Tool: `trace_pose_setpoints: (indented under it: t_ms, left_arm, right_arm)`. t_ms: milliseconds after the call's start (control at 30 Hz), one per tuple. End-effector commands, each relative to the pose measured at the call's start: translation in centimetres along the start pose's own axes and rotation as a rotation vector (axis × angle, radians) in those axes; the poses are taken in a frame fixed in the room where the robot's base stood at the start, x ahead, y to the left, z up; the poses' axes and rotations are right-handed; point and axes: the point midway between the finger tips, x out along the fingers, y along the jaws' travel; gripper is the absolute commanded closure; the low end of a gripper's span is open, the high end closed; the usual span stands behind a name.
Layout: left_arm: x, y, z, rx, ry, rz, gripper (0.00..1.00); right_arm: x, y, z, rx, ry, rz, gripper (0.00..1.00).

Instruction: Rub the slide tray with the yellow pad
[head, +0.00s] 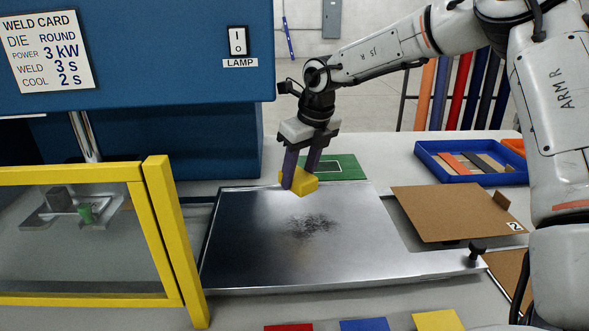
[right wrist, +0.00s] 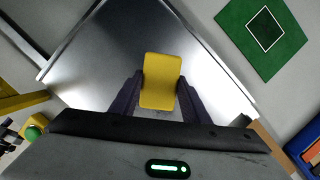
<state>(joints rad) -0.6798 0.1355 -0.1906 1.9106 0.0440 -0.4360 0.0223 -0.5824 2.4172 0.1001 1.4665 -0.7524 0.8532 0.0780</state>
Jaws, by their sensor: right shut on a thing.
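The slide tray (head: 250,255) is a flat shiny metal plate in the middle of the head view, with a dark speckled smudge (head: 310,225) near its centre. It also shows in the right wrist view (right wrist: 105,55). My right gripper (head: 299,180) is shut on the yellow pad (head: 304,183), over the back part of the tray, behind the smudge. The pad also shows between the purple fingers in the right wrist view (right wrist: 161,80). I cannot tell whether the pad touches the tray. The left gripper is not in view.
A yellow-framed clear guard (head: 160,230) stands left of the tray, below the blue welder (head: 140,60). A green mat (head: 345,167) lies behind. Brown boards (head: 450,212) and a blue bin (head: 430,160) are at right. Red, blue and yellow cards (head: 365,324) lie in front. A black knob (head: 477,247) is at the tray's right corner.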

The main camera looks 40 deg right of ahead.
Motion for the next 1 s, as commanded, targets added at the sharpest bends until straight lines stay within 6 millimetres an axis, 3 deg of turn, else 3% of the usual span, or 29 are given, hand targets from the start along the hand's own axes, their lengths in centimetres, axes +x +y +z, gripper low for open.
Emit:
trace_pose_setpoints:
  t_ms: [233, 633, 1000]
  left_arm:
    - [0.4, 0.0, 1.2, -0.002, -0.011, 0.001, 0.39]
    - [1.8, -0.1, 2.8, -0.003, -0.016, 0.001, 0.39]
    - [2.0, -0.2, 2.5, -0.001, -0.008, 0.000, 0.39]
  right_arm:
    - [1.5, 1.0, -0.4, -0.031, 0.010, 0.002, 0.79]
    - [5.3, 0.6, -1.8, -0.024, 0.011, 0.001, 0.79]
    - [5.8, 0.2, -1.9, -0.013, 0.004, 0.000, 0.79]
